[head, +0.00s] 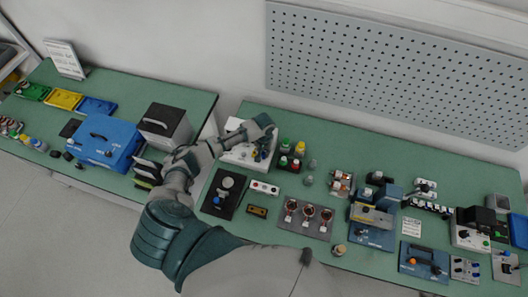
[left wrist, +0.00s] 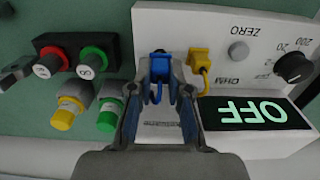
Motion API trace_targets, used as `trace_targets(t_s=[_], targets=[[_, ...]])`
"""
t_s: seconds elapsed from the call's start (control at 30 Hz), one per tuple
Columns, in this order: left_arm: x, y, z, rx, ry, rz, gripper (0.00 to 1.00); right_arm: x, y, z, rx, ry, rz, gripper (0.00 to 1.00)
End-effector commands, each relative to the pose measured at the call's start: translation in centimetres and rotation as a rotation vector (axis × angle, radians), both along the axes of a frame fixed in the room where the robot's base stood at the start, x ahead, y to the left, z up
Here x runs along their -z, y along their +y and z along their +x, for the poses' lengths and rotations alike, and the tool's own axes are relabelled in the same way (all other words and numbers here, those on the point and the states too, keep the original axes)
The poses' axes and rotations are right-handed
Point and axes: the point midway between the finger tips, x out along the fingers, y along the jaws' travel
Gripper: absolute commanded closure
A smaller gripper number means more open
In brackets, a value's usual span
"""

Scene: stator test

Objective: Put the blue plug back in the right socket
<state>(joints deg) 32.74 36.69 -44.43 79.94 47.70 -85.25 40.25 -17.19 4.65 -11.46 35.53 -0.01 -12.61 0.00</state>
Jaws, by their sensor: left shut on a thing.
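My left gripper (head: 264,146) is over the white meter (head: 234,157) in the head view. In the left wrist view its fingers (left wrist: 160,75) are shut on the blue plug (left wrist: 158,63), one on each side, and a blue lead curves down from the plug. The plug is at the face of the meter (left wrist: 178,17), left of a yellow plug (left wrist: 201,63). The fingers hide the blue plug's lower end, so I cannot tell whether it sits in a socket. The meter's display (left wrist: 249,112) reads OFF. My right gripper is out of view.
Other test fixtures fill the bench to the right.

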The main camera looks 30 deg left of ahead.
Motion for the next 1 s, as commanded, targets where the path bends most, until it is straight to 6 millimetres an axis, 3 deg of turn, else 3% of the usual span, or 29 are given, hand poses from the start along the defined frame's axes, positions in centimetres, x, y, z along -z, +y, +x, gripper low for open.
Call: trace_targets(t_s=[1.0], targets=[[1.02, -0.05, 0.01, 0.000, 0.000, -0.001, 1.00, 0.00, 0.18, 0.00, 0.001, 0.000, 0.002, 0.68]])
